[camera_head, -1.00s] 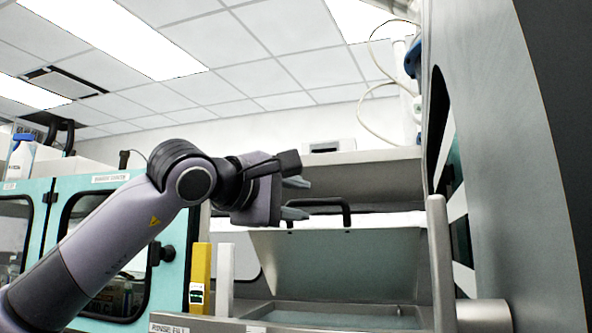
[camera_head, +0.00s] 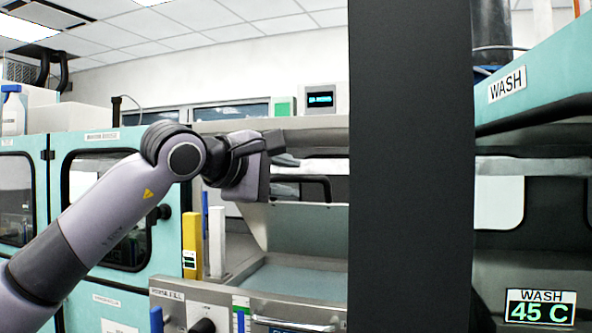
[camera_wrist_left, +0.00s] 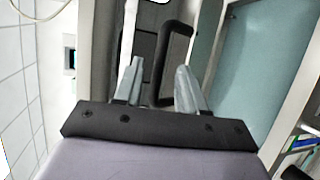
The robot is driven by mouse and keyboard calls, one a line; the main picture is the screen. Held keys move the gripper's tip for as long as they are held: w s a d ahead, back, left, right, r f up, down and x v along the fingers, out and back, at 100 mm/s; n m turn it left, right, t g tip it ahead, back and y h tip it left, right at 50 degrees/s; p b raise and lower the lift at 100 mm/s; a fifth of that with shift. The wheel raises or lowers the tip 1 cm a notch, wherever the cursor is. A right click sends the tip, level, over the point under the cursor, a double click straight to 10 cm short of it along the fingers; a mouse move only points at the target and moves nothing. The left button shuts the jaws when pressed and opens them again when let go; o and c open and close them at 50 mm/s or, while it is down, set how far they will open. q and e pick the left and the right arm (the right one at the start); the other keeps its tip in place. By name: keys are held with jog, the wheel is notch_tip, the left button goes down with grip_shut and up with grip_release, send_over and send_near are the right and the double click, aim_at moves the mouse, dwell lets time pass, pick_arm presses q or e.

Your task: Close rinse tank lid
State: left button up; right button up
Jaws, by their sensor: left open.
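The rinse tank lid (camera_head: 306,228) stands tilted open above the tank (camera_head: 300,281) in the head view, its right part hidden by a dark column. Its black bar handle (camera_head: 328,184) is near the lid's top edge. It also shows in the left wrist view as a black handle (camera_wrist_left: 178,32), beyond and partly between the fingertips. My left gripper (camera_head: 287,175) is open just left of the handle. Its two grey fingers (camera_wrist_left: 158,85) are apart in the wrist view; contact with the handle cannot be told. My right gripper is not in view.
A dark column (camera_head: 410,170) blocks the middle right. Beyond it is a wash station with a raised teal cover (camera_head: 545,75) and a display (camera_head: 540,307). A yellow post (camera_head: 191,245) and a white post (camera_head: 217,242) stand left of the tank. Teal cabinets (camera_head: 110,280) are behind my arm.

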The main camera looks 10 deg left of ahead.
aim_at(296, 178)
pick_arm(q)
jog(key=shift+p+x, duration=0.5)
jog(key=shift+x, duration=1.25)
jog(key=shift+r, duration=0.1)
